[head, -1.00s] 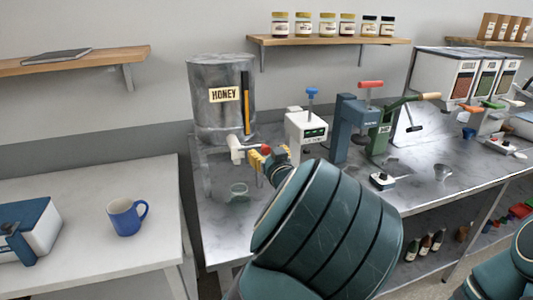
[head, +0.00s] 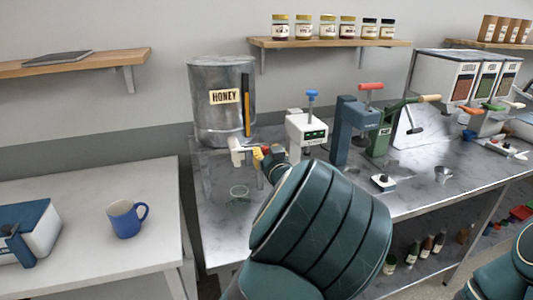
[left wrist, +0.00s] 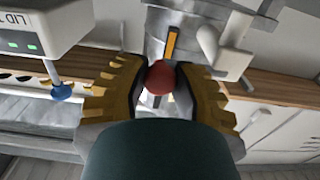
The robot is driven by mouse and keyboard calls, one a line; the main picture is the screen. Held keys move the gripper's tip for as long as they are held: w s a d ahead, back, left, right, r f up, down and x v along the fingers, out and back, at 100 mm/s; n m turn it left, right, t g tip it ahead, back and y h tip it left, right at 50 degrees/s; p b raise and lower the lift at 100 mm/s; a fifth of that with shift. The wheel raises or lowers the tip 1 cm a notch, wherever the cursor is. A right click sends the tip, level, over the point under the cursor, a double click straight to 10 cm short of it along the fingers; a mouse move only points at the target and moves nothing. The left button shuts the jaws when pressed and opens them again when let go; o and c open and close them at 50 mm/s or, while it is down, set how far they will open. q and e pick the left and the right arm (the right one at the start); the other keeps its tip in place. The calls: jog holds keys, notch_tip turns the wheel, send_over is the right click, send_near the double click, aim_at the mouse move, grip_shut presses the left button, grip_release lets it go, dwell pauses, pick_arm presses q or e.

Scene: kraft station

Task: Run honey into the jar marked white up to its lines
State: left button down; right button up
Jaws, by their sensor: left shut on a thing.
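The grey metal drum marked HONEY (head: 222,118) stands at the left end of the metal bench. Its white tap (head: 236,148) sticks out low at the front. A small clear jar (head: 239,192) with a greenish rim stands on the bench below the tap; its marking and fill level are too small to read. My left gripper (head: 262,157) is at the tap's red ball knob (head: 266,149). In the left wrist view the yellow fingers (left wrist: 158,88) are shut around the red knob (left wrist: 160,77). I cannot make out any honey stream. My right gripper is out of view.
A white lid machine (head: 305,133) and a blue press (head: 347,130) stand right of the tap. A blue mug (head: 124,220) sits on the white table at left. A small white device (head: 383,182) and a metal cup (head: 442,175) lie farther right.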

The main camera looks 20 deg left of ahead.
pick_arm(q)
jog(key=shift+s+a+r+n, duration=0.1)
jog(key=shift+a+r+n, duration=0.05)
jog(key=shift+r+n, duration=1.1)
jog(key=s+a+r+n+b, duration=0.2)
jog(key=r+n, duration=0.3)
jog(key=n, duration=0.4)
jog(key=shift+s+a+n+b, duration=0.2)
jog(key=shift+a+n+b, duration=0.15)
jog(key=shift+a+b, duration=0.4)
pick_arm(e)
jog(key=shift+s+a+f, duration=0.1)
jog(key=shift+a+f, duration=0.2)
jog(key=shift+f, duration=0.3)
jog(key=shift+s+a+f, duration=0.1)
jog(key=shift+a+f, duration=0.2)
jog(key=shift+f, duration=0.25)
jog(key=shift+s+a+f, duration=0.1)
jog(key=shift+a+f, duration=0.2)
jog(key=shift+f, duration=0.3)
pick_arm(q)
jog(key=shift+r, duration=0.1)
jog(key=c, duration=0.7)
grip_release()
